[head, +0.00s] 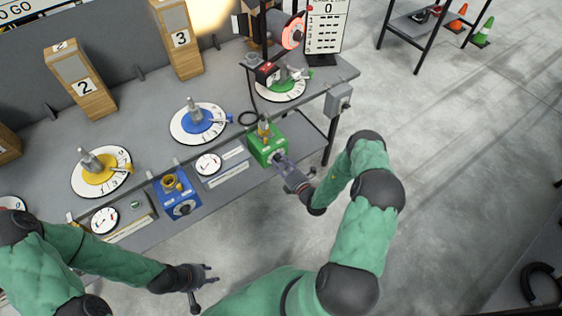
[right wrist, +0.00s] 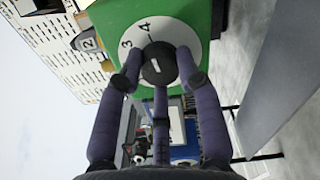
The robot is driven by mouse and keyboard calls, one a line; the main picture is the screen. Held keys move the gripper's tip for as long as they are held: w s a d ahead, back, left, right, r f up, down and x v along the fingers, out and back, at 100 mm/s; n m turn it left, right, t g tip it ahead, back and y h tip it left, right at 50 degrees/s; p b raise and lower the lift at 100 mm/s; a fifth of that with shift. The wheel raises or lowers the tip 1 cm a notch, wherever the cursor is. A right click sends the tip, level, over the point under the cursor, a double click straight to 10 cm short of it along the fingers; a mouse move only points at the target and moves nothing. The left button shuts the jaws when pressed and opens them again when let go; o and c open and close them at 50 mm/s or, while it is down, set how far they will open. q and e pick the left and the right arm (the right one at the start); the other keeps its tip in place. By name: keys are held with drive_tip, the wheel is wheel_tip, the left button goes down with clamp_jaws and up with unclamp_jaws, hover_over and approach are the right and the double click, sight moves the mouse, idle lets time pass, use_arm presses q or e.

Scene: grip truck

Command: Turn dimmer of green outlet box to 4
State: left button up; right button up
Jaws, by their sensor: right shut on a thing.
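The green outlet box (head: 266,143) stands at the front edge of the workbench, with a yellow connector (head: 264,128) on top. In the right wrist view its green face (right wrist: 112,18) carries a white dial (right wrist: 182,32) with the numbers 3 and 4 visible. The black dimmer knob (right wrist: 158,66) sits at the dial's centre with a short white mark; which number it points to is unclear. My right gripper (head: 284,164) is shut on the knob, its fingers around it, also in the right wrist view (right wrist: 160,70). My left gripper (head: 208,273) is open and empty in front of the bench.
A blue outlet box (head: 176,195) with a knob stands left of the green box. Round dials with yellow (head: 101,171), blue (head: 201,123) and green (head: 283,86) centres lie on the bench (head: 150,110). A grey box (head: 338,99) hangs at the bench's right end.

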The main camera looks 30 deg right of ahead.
drive_tip(key=shift+s+a+f+m, duration=0.2)
drive_tip(key=shift+a+f+m, duration=0.1)
drive_tip(key=shift+a, duration=0.05)
drive_tip(key=o, duration=1.2)
drive_tip(key=shift+c, duration=0.2)
drive_tip(key=shift+w+d+r, duration=0.1)
drive_tip(key=shift+r, duration=0.05)
drive_tip(key=shift+d, duration=0.1)
drive_tip(key=s, duration=1.2)
drive_tip(key=shift+d, duration=0.4)
drive_tip(key=shift+a, duration=0.1)
